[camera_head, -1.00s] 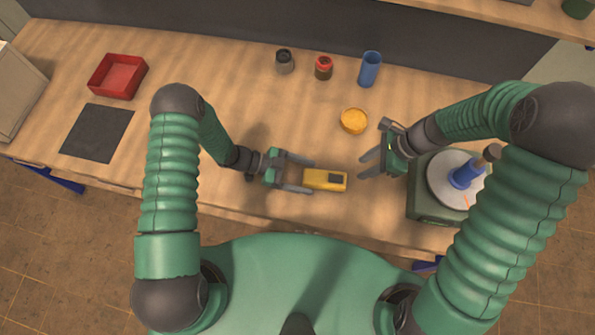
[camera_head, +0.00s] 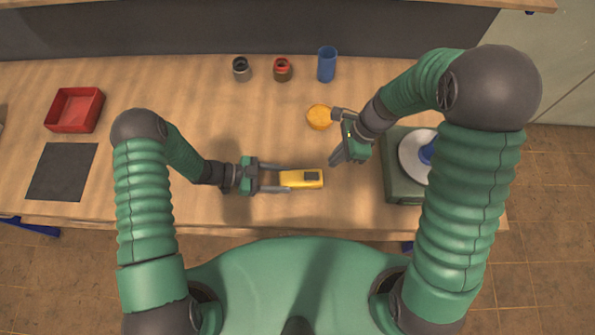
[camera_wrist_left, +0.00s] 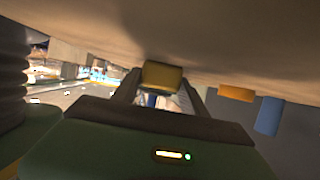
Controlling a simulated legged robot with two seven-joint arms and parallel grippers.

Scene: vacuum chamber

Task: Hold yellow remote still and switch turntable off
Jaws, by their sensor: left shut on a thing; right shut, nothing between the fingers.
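The yellow remote (camera_head: 290,178) lies on the table in front of my body, with a dark patch on its right part. My left gripper (camera_head: 284,179) is shut on its left end. In the left wrist view the remote (camera_wrist_left: 162,74) shows end-on between the two fingers. My right gripper (camera_head: 338,157) is shut and empty, to the upper right of the remote and apart from it. The turntable (camera_head: 398,185) is a green box with a pale disc and a blue piece on top. It stands right of my right gripper, and my right arm hides part of it.
An orange round piece (camera_head: 319,117) lies close behind my right gripper. A blue cylinder (camera_head: 327,64), a red jar (camera_head: 283,70) and a grey jar (camera_head: 241,69) stand at the back. A red tray (camera_head: 75,110) and a dark mat (camera_head: 62,172) lie at left. The table between is clear.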

